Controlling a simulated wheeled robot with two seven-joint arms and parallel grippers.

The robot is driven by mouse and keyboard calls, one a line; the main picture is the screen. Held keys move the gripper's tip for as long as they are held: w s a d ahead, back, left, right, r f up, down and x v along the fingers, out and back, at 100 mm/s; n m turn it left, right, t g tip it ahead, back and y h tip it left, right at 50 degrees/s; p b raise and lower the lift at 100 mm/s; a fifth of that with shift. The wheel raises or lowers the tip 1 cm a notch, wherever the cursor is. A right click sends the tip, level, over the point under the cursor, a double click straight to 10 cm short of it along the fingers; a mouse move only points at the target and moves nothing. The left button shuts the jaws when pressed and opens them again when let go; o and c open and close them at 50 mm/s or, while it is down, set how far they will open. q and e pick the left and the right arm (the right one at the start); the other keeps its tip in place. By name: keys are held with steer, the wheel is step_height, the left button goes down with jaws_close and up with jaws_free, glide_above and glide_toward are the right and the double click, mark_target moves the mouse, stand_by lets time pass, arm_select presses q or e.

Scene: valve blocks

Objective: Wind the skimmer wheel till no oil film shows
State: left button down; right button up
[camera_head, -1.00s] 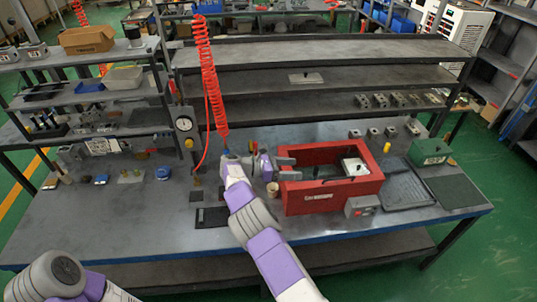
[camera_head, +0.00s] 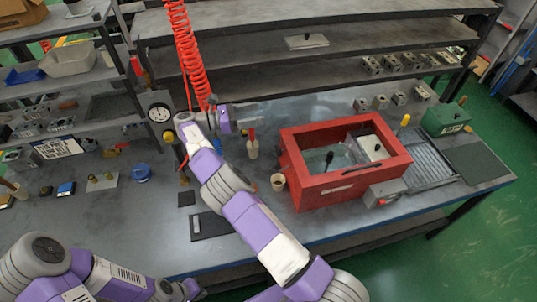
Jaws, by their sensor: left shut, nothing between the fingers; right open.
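The red open tank (camera_head: 347,186) stands on the right half of the bench. A pale, clear-looking surface (camera_head: 341,152) shows inside; I cannot tell whether oil film lies on it. A dark handle with a thin stem (camera_head: 328,158) stands up inside the tank. A pale block with a dark knob (camera_head: 374,148) sits in its back right. I cannot clearly make out a skimmer wheel. My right gripper (camera_head: 250,116) is open and empty, above the bench behind and left of the tank, apart from it. My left arm shows at the bottom left; its gripper is out of the picture.
A grey box with a red button (camera_head: 386,193) sits at the tank's front right. A small cup (camera_head: 278,182) and a cup holding a red-handled tool (camera_head: 252,148) stand left of it. A red coiled hose (camera_head: 188,55) hangs behind. A ribbed tray (camera_head: 430,160) lies at right.

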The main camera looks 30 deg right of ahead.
step_height(320, 180, down, 7)
steer(key=w+b, duration=0.1)
steer(key=b, duration=2)
glide_toward(275, 151)
steer(key=d, duration=0.1)
steer(key=shift+f+b+x, duration=0.2)
steer(key=shift+b+x, duration=0.85)
steer(key=shift+x, duration=3.05)
arm_select(q)
step_height(275, 151, down, 25)
steer(key=w, duration=0.1)
steer(key=shift+w, duration=0.2)
arm_select(e)
steer(key=shift+a, duration=0.1)
steer(key=shift+c, duration=0.2)
steer(key=c, duration=1)
